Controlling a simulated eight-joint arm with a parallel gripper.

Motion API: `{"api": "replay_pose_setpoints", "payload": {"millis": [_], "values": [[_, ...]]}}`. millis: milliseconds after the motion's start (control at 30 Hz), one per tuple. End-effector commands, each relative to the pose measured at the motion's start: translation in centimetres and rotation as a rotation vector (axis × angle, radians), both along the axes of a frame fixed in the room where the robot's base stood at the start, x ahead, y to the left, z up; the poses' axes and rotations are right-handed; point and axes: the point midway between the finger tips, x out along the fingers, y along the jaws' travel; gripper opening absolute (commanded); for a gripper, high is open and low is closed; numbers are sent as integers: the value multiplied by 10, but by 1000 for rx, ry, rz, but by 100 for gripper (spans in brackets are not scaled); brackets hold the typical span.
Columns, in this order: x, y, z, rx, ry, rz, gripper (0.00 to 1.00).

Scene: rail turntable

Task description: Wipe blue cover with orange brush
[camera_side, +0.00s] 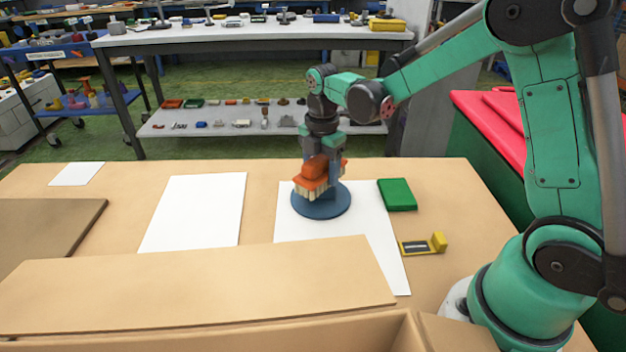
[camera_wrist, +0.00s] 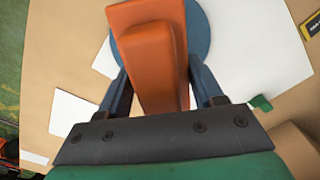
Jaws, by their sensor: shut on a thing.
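The orange brush (camera_side: 313,172) has pale bristles pointing down. My gripper (camera_side: 322,165) is shut on it, and the brush is also between the fingers in the wrist view (camera_wrist: 152,50). The blue cover (camera_side: 322,204) is a round flat disc lying on a white sheet. The brush is over the disc's upper part in the side view; I cannot tell whether the bristles touch it. In the wrist view the blue cover (camera_wrist: 198,32) shows behind the brush, partly hidden.
A green block (camera_side: 397,194) and a yellow-and-black piece (camera_side: 424,245) lie to the right of the disc. White sheets (camera_side: 196,212) lie on the tan table (camera_side: 262,178). A cardboard box edge (camera_side: 200,283) stands in front. A red-topped surface (camera_side: 490,115) is at the right.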

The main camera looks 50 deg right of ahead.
Motion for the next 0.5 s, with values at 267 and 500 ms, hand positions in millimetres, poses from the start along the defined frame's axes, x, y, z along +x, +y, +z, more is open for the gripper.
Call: {"api": "replay_pose_setpoints", "payload": {"millis": [267,500], "values": [[0,0,-4,0,0,0,18],[4,3,-4,0,0,1,18]]}}
